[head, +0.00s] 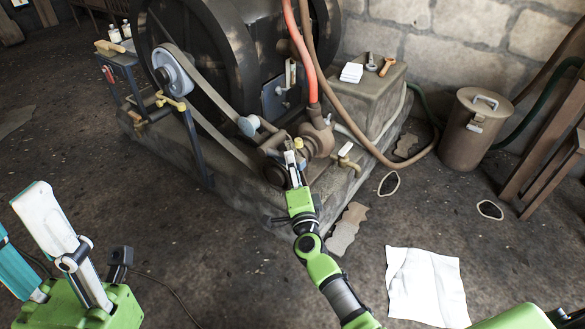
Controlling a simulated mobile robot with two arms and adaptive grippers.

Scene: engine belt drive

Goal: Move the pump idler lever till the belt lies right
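The belt (215,135) runs from the light grey upper pulley (172,72) down to the pump (318,138) at the engine's lower right. A pale blue idler roller (248,125) sits by the belt near the pump. The idler lever cannot be told apart clearly; a yellow knob (298,143) shows beside my fingertips. My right gripper (294,158) reaches in from below, right at the pump end of the belt. Its fingers are small and overlap the machinery, so I cannot tell whether they are shut on anything. The pump end of the belt is partly hidden.
A big dark flywheel (215,50) stands behind the belt. A yellow-handled tap (347,152) and a brown hose (370,145) are right of the pump. A lidded can (476,130) stands further right. A white cloth (427,285) lies on the floor.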

